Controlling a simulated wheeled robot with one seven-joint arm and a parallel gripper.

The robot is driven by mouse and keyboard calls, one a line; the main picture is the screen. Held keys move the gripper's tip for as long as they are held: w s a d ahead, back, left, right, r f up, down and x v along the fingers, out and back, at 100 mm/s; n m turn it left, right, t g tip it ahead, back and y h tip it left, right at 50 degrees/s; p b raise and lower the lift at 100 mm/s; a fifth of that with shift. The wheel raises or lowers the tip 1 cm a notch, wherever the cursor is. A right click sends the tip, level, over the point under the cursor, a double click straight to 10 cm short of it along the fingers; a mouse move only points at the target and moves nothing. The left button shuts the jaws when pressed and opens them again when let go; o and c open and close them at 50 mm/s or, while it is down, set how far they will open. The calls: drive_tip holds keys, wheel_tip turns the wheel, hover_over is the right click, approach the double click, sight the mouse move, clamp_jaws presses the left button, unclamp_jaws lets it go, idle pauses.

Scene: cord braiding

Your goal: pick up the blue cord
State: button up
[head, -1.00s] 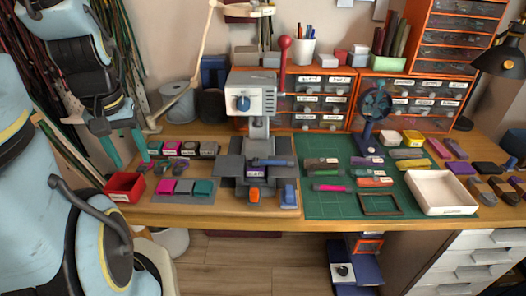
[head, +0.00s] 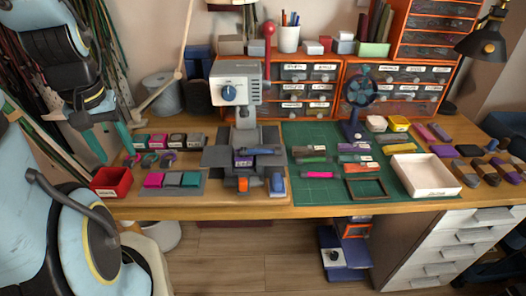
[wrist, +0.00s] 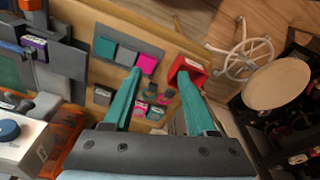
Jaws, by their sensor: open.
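My gripper (head: 118,155) has two teal fingers and is open and empty. In the head view it hangs at the left, beside the workbench's left end. In the wrist view the open gripper (wrist: 159,74) spreads over a group of small coiled cords (wrist: 166,95), still apart from them. The same coils (head: 165,158) lie in front of a row of labelled boxes on the bench in the head view. They look dark, bluish and purple-pink. They are too small and blurred for me to tell which one is the blue cord.
A red open bin (head: 110,181) stands at the bench's left end. Pink, grey and teal blocks (head: 172,180) lie in front of the coils. A grey machine (head: 237,92) stands to their right, then a green mat (head: 313,189) and a white tray (head: 425,175). Labelled boxes (head: 178,140) stand behind.

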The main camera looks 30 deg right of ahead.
drive_tip(key=w+d+m, duration=0.1)
drive_tip(key=d+m, duration=0.2)
drive_tip(key=d, duration=0.1)
drive_tip(key=w+d+m, duration=0.1)
drive_tip(key=d+m, duration=0.2)
drive_tip(key=d, duration=0.2)
drive_tip(key=w+d+m, duration=0.2)
drive_tip(key=d+m, duration=0.1)
drive_tip(key=d, duration=0.1)
drive_tip(key=shift+d+r+g+p, duration=0.3)
drive_tip(key=shift+r+g+p, duration=0.05)
drive_tip(key=shift+g, duration=0.05)
drive_tip(key=shift+c, duration=0.2)
drive_tip(key=m, duration=1.3)
approach(261, 149)
drive_tip(key=shift+g, duration=0.4)
drive_tip(key=f+p, duration=0.1)
drive_tip(key=f, duration=0.1)
drive_tip(key=f+p, duration=0.1)
drive_tip(key=f, duration=0.2)
drive_tip(key=f+p, duration=0.1)
drive_tip(key=f, duration=0.2)
drive_tip(key=shift+w+f, duration=0.25)
drive_tip(key=shift+w, duration=0.1)
clamp_jaws()
drive_tip(key=shift+d, duration=0.1)
